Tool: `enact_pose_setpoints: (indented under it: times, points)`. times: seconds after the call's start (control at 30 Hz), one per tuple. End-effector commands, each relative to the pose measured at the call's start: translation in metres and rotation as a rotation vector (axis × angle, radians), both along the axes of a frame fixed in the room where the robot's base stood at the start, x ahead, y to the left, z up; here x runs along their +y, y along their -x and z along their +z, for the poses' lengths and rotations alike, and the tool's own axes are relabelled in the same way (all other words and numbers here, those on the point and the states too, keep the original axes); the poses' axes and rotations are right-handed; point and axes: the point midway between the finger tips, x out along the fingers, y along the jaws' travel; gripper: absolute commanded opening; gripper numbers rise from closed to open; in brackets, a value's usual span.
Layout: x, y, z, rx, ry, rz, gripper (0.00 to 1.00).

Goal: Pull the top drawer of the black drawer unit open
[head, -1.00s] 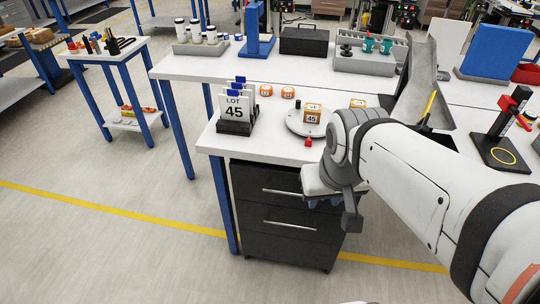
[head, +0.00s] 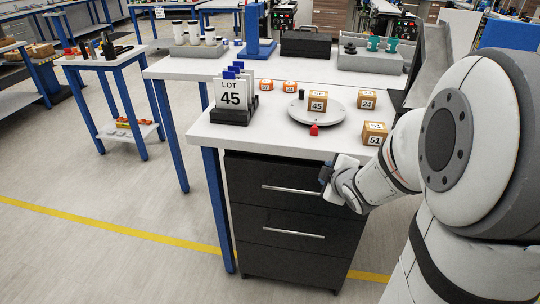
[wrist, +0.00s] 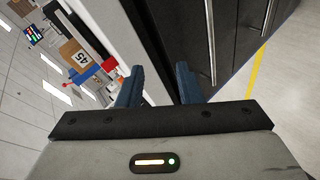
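The black drawer unit (head: 290,215) stands under the white bench, and its drawers look shut. The top drawer's silver bar handle (head: 292,189) lies level near the upper edge; it also shows in the wrist view (wrist: 210,45). The second drawer's handle (head: 293,233) is below it. My gripper (head: 326,174) is at the right end of the top drawer's front, close to the handle's right end. In the wrist view my gripper (wrist: 158,82) is open, with two blue fingers apart and nothing between them. The top handle appears to the right of both fingers, outside the gap.
The white bench top (head: 215,130) overhangs just above my gripper. It bears a lot-card holder (head: 233,116), a round plate (head: 300,115) and several numbered orange cubes, one (head: 375,134) near the front edge. A blue bench leg (head: 218,210) stands left of the unit. The floor in front is clear.

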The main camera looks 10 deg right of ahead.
Motion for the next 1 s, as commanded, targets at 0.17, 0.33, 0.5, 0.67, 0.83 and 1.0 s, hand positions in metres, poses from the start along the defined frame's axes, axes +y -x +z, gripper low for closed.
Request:
enact_pose_setpoints:
  times: [0.17,0.33,0.5,0.67,0.83,1.0]
  points:
    - [0.018,-0.019,-0.085,-0.203,0.119,0.289,0.32]
    - [0.034,-0.017,-0.115,-0.371,0.165,0.459,0.32]
    - [0.042,-0.015,-0.122,-0.456,0.177,0.526,0.32]
    - [0.051,-0.028,-0.122,-0.471,0.180,0.538,0.32]
    - [0.065,-0.052,-0.126,-0.469,0.178,0.538,0.32]
    - [0.075,-0.072,-0.129,-0.468,0.178,0.537,0.32]
